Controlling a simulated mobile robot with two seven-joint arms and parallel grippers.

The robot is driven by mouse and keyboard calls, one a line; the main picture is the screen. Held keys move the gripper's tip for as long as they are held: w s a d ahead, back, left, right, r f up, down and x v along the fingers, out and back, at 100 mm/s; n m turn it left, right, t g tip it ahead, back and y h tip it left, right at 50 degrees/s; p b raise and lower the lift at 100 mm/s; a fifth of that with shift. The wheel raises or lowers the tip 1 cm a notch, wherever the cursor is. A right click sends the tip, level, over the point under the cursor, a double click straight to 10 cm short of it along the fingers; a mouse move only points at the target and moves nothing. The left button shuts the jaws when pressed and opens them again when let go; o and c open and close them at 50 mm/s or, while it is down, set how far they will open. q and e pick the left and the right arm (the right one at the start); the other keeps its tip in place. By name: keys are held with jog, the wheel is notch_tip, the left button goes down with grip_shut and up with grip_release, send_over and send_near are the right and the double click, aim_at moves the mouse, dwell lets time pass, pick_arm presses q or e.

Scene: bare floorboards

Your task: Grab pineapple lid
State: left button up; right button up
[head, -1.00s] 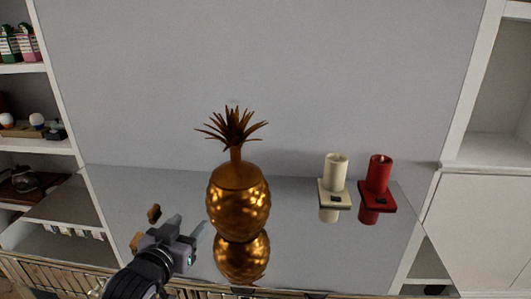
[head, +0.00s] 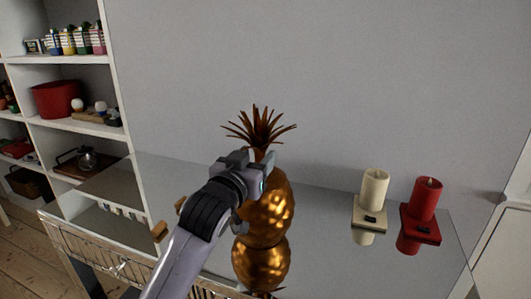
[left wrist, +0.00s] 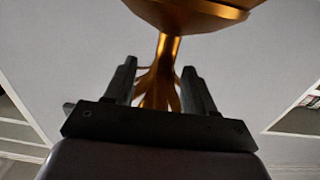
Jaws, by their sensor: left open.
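The golden pineapple (head: 272,215) stands upright on the shiny table. Its lid (head: 260,127), with a thin stem and spiky leaves, is on top. My left gripper (head: 256,168) is at the stem's height and covers part of the stem and the pineapple's upper left side. In the left wrist view the picture is upside down: the lid's stem (left wrist: 168,48) shows between the two spread fingers of the open left gripper (left wrist: 158,78). I cannot tell whether the stem is fully between the fingers or just beyond them. My right gripper is not in view.
A cream candle (head: 375,188) and a red candle (head: 425,198) stand on small bases to the right on the reflective table (head: 330,250). A plain wall (head: 330,80) is behind. White shelves (head: 60,127) with several items stand at the left.

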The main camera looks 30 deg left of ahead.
aim_at(263, 151)
pick_arm(q)
jog(key=shift+a+f+x, duration=0.1)
jog(key=shift+f+x, duration=0.1)
jog(key=shift+x, duration=0.75)
jog(key=shift+a+f+x, duration=0.1)
jog(key=shift+f+x, duration=0.1)
jog(key=shift+x, duration=0.75)
jog(key=shift+f+x, duration=0.2)
jog(key=shift+x, duration=0.75)
grip_shut()
